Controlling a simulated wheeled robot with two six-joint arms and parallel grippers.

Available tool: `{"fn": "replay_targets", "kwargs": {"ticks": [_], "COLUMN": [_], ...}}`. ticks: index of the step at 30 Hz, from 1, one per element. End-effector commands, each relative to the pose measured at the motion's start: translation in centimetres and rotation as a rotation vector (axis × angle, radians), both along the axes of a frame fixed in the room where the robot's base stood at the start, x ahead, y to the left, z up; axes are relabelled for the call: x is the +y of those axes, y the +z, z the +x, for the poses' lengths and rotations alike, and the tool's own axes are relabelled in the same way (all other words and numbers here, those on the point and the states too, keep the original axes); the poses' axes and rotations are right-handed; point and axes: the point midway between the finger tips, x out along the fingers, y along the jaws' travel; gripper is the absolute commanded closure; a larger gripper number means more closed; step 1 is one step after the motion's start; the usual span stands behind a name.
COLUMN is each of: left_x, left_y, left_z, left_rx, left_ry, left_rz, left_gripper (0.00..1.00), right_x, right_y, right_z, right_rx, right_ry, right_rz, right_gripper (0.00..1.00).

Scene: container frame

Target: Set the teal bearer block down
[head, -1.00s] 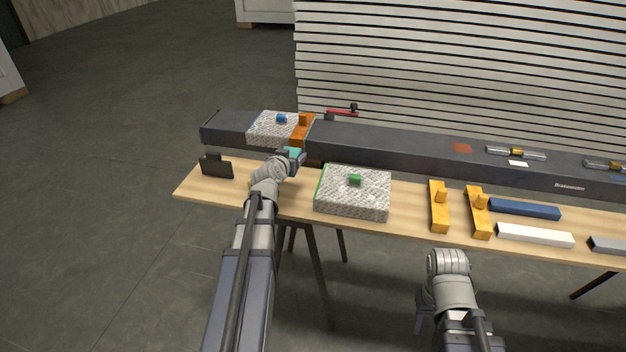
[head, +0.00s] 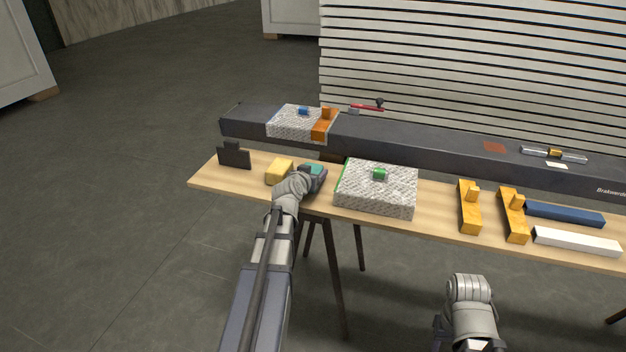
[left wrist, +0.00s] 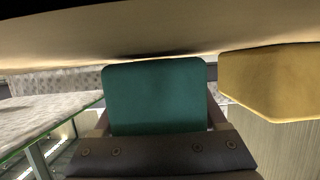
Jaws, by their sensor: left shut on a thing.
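The teal bearer block (head: 316,169) is between the jaws of my left gripper (head: 315,177), over the wooden bench in front of the dark beam. In the left wrist view, the teal block (left wrist: 155,97) fills the middle, held by the jaws, with its edge very close to the bench surface (left wrist: 150,35). I cannot tell whether it touches. A yellow block (head: 279,170) lies just left of it in the head view and also shows in the left wrist view (left wrist: 268,80). My right gripper (head: 440,330) is low in front of the bench, its jaws unclear.
A textured block with a green knob (head: 376,190) stands right of my left gripper. A dark bracket (head: 234,158) stands at the bench's left end. The dark beam (head: 420,146) carries another textured block (head: 290,124) and an orange piece (head: 324,126). Yellow brackets (head: 470,208) lie farther right.

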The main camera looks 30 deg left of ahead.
Motion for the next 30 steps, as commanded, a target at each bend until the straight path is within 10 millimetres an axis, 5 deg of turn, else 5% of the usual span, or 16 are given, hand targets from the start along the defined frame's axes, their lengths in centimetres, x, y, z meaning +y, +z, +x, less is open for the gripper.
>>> {"fn": "replay_targets", "kwargs": {"ticks": [12, 13, 19, 30], "left_x": [0.0, 0.0, 0.0, 0.0], "left_y": [-0.66, -0.48, -0.45, -0.09], "left_z": [0.0, 0.0, 0.0, 0.0], "left_rx": [0.0, 0.0, 0.0, 0.0], "left_ry": [0.0, 0.0, 0.0, 0.0], "left_rz": [0.0, 0.0, 0.0, 0.0], "left_gripper": [0.87, 0.23, 0.0, 0.0], "right_x": [0.0, 0.0, 0.0, 0.0], "right_y": [-0.66, -0.48, -0.44, -0.1], "right_z": [0.0, 0.0, 0.0, 0.0], "right_rx": [0.0, 0.0, 0.0, 0.0], "right_ry": [0.0, 0.0, 0.0, 0.0], "right_rz": [0.0, 0.0, 0.0, 0.0], "right_gripper": [0.5, 0.5, 0.5, 0.5]}}
